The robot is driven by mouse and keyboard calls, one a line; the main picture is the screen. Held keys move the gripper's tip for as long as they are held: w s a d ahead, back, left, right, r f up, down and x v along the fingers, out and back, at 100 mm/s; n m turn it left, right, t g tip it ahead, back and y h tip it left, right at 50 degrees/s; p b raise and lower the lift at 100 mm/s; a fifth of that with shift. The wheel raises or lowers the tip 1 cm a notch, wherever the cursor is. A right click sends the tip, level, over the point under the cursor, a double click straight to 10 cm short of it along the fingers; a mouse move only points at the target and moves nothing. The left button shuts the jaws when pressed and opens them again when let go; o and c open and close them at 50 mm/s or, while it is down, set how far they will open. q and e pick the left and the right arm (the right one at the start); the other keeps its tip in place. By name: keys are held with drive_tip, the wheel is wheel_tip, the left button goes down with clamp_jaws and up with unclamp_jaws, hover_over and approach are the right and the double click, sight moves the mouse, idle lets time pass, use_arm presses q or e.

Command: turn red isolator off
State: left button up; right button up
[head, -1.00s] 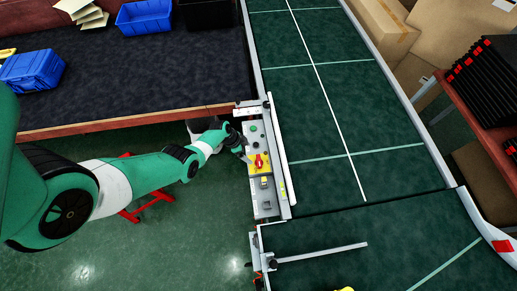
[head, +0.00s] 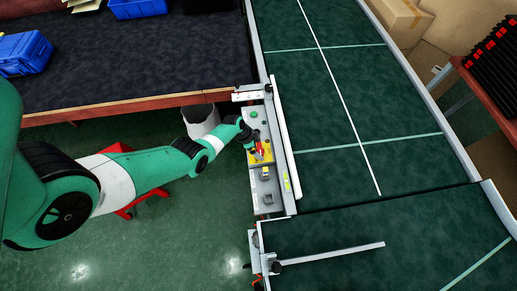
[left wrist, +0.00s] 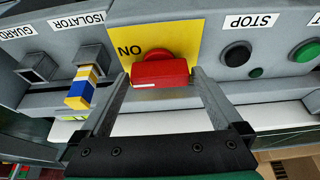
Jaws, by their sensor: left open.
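The red isolator (left wrist: 160,72) is a red rotary handle on a yellow plate (left wrist: 180,38) marked "NO" in the left wrist view. Its handle lies crosswise in that picture. In the head view the red isolator (head: 259,151) sits on the grey control panel beside the conveyor. My left gripper (left wrist: 162,72) is open, with one finger on each side of the handle. I cannot tell whether the fingers touch it. My right gripper is in neither view.
The grey panel also bears a black STOP button (left wrist: 237,53), a green button (left wrist: 305,50), and a yellow-and-blue key-like block (left wrist: 83,86). A metal rail (head: 284,145) runs along the panel's right side. The green conveyor (head: 340,110) lies beyond it.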

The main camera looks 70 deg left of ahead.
use_arm(q)
drive_tip(key=c, duration=1.1)
